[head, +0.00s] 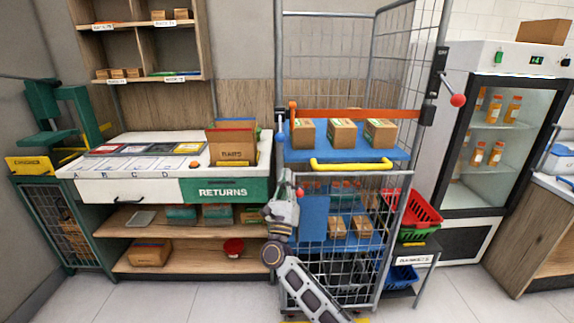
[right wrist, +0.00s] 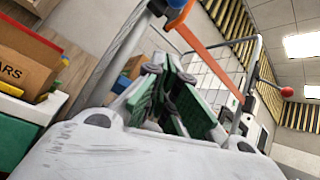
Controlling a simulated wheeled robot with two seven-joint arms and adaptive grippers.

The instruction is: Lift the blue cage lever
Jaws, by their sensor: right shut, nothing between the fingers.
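The blue lever (head: 281,136) sits on the left post of the wire roll cage (head: 409,215), at the left end of the orange bar (head: 350,114). In the right wrist view, a blue part (right wrist: 177,5) shows at the top edge beside the orange bar (right wrist: 205,55); its upper end is cut off. My right gripper (head: 288,187) is shut and empty. It is in front of the cage's left side, below the lever and apart from it. Its green and black fingers (right wrist: 162,65) point upward in the right wrist view. My left gripper is not in view.
The returns counter (head: 265,140) stands close on the left, with a cardboard box (head: 232,147) near its right end. The yellow handle (head: 350,165) crosses the cage front below several boxes. Red (head: 425,212) and blue baskets and a glass-door fridge (head: 495,150) stand to the right.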

